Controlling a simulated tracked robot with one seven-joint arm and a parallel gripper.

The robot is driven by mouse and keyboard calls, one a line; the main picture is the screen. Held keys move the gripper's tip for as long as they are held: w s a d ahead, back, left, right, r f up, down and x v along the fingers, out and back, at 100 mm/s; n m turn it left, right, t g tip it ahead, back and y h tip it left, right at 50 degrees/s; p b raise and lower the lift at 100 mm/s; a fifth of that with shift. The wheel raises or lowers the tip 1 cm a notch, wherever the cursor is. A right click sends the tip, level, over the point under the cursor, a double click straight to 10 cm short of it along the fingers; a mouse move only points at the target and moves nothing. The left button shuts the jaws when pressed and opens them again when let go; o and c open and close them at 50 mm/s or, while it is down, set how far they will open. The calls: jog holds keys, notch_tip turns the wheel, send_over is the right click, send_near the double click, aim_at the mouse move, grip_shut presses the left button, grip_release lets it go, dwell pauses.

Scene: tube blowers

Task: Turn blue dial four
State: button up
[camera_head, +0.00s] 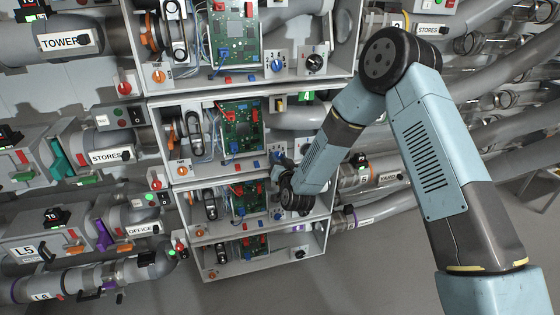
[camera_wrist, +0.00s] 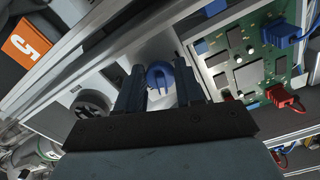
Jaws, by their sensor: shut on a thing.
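In the wrist view my gripper (camera_wrist: 160,86) has one dark finger on each side of a blue dial (camera_wrist: 160,73), shut on it. The dial's rounded blue top shows between the fingertips. It sits on a pale panel beside a green circuit board (camera_wrist: 245,65). In the head view the end of my arm is among the stacked grey cabinets, near the right side of the lower ones.
A black knob (camera_wrist: 92,104) is close to the left of my gripper in the wrist view. Red connectors (camera_wrist: 285,98) and a blue connector (camera_wrist: 281,35) stick out of the board. Metal cabinet edges frame the space. Pipes run on both sides in the head view.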

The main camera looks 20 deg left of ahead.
jog(key=shift+w+d+r, duration=0.1)
jog(key=shift+w+d, duration=0.15)
jog(key=shift+w, duration=0.05)
jog(key=o, duration=0.8)
jog(key=shift+o, duration=1)
jog(key=shift+s+a, duration=0.15)
jog(key=v, duration=1.3)
jog(key=shift+s, duration=0.35)
